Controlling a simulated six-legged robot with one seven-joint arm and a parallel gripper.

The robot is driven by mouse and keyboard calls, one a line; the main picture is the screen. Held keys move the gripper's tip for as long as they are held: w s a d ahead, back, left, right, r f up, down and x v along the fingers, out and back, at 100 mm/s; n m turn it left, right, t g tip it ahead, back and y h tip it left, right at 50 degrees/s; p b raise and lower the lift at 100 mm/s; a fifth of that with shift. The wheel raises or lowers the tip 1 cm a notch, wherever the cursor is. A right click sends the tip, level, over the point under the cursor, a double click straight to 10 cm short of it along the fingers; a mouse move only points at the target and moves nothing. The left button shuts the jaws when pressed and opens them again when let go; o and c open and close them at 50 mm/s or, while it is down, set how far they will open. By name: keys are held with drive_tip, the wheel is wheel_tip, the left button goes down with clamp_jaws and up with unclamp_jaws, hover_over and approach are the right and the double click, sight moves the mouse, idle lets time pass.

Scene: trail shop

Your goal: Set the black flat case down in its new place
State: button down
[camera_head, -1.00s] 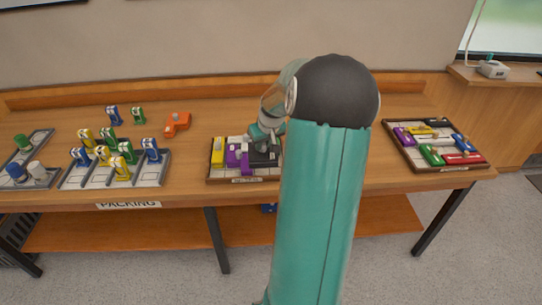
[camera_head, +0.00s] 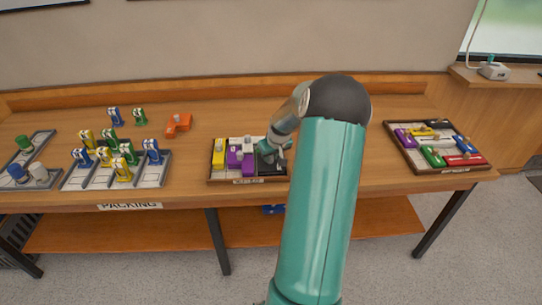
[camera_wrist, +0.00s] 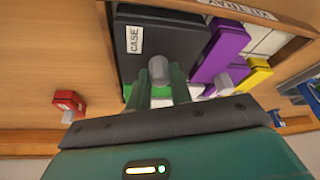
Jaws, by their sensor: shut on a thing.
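The black flat case (camera_wrist: 187,40), labelled CASE, has a grey knob on top. My gripper (camera_wrist: 162,82) is shut on that knob. In the head view the case (camera_head: 268,167) is at the right end of the brown-rimmed kit tray (camera_head: 225,182), with my gripper (camera_head: 273,150) above it. In the wrist view it lies alongside a purple piece (camera_wrist: 222,50) and close inside the tray's rim (camera_wrist: 290,18). I cannot tell whether it rests fully on the tray floor.
A second tray (camera_head: 450,170) with several coloured pieces is at right. Grey racks (camera_head: 150,182) with blue, yellow and green items are at left. The table between the trays is partly hidden by my arm.

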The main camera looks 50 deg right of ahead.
drive_tip(key=shift+f, duration=0.15)
drive_tip(key=c, duration=1.3)
unclamp_jaws()
drive_tip(key=shift+o, duration=0.2)
drive_tip(key=v, duration=1.2)
drive_tip(key=w+a+r+n, duration=0.2)
drive_tip(key=a+r, duration=0.4)
drive_tip(key=a, duration=0.7)
drive_tip(key=w+a+r+n, duration=0.1)
drive_tip(key=a+r, duration=0.4)
drive_tip(key=a, duration=0.9)
drive_tip(key=s+a+r+n+y, duration=0.1)
drive_tip(key=s+a, duration=0.5)
drive_tip(key=a, duration=0.4)
drive_tip(key=s+a+r+n+t+y, duration=0.1)
drive_tip(key=s+a+r, duration=0.1)
drive_tip(key=s+a, duration=0.4)
drive_tip(key=a, duration=0.3)
drive_tip(key=shift+s+a, duration=0.4)
